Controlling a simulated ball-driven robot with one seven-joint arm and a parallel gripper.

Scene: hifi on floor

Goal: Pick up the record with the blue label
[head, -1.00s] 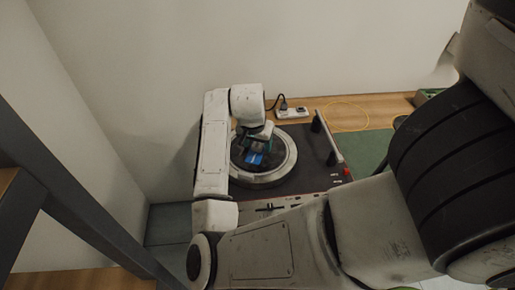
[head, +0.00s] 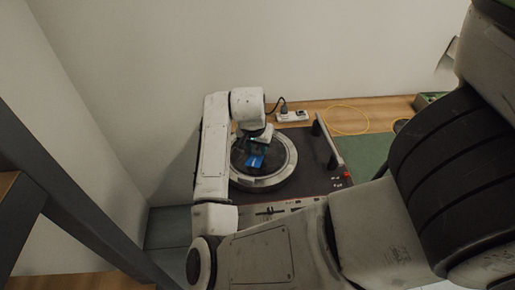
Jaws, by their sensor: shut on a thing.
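The record with the blue label (head: 256,161) is at the round turntable platter (head: 288,165). Its blue label shows just below my gripper (head: 258,150), which covers part of it. My gripper is shut on the record, with its fingers dark and small in this view. I cannot tell whether the record lies flat on the platter or is lifted off it. My arm hides the left edge of the turntable (head: 318,180).
A power strip (head: 292,116) with a plug stands behind the turntable on a wooden surface. A yellow cable (head: 347,120) loops to its right. A green mat (head: 368,152) lies right of the turntable. Walls close in behind and left.

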